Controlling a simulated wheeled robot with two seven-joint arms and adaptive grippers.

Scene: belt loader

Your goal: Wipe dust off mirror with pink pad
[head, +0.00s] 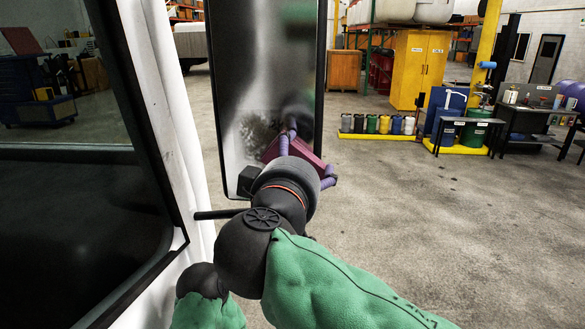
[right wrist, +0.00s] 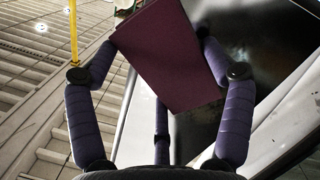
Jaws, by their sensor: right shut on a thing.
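My right gripper (head: 305,160) is shut on the pink pad (head: 281,148), a dark magenta slab in front of the mirror's lower right part. In the right wrist view the pad (right wrist: 170,60) sits tilted between the purple fingers, with the mirror (right wrist: 275,55) behind it. I cannot tell whether the pad touches the glass. My left gripper is not identifiable in view.
The vehicle's dark window (head: 75,200) and white frame stand close on the left. A thin black bar (head: 218,214) sticks out below the mirror. A yellow cabinet (head: 418,70) and several small containers stand far back. The floor to the right is clear.

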